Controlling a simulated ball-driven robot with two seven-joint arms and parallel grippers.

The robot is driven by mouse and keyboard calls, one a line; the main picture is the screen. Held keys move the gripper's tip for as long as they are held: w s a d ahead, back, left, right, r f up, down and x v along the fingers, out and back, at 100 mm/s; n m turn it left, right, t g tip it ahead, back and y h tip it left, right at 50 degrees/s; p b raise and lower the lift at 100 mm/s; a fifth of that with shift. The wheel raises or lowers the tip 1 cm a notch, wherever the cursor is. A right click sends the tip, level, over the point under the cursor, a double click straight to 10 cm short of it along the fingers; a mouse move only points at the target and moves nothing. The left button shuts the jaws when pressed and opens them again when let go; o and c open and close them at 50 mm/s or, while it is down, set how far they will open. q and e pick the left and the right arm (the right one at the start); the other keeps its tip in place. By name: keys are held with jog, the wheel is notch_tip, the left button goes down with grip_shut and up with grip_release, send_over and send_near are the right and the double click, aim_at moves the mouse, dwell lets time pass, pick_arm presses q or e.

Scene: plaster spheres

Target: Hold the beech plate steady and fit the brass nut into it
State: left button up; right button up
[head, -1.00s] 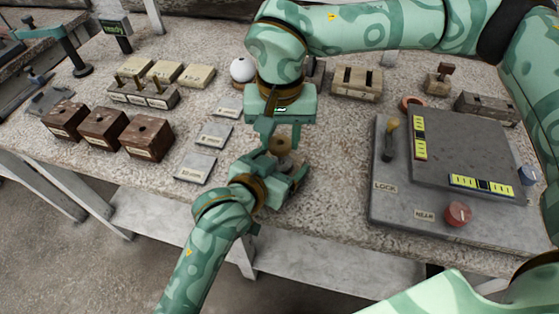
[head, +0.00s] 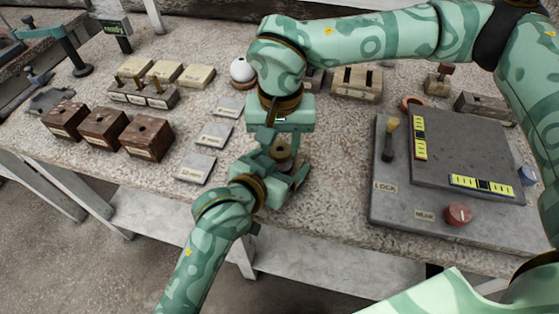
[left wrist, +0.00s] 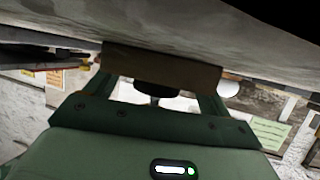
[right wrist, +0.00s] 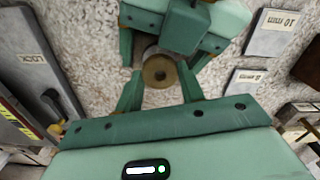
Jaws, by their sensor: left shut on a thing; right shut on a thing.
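The brass nut (right wrist: 158,72), round with a centre hole, shows in the right wrist view between the fingers of my right gripper (right wrist: 160,88), which is shut on it. In the head view my right gripper (head: 281,138) points down, close above my left gripper (head: 283,168). The beech plate (left wrist: 165,68) is a brown board across the fingertips of my left gripper in the left wrist view; that gripper is shut on it. In the head view the grippers largely hide the plate. I cannot tell whether nut and plate touch.
A grey fixture (head: 392,212) with a lever and a red knob stands at right. Dark wooden blocks (head: 147,137) and flat metal plates (head: 195,168) lie at left. A white ball (head: 241,70) sits behind my right gripper. The stone tabletop (head: 325,190) is clear toward the front.

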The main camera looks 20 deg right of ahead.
jog(key=shift+f, duration=0.85)
jog(key=shift+o, duration=1.2)
jog(key=shift+c, duration=0.6)
jog(key=m, duration=1.7)
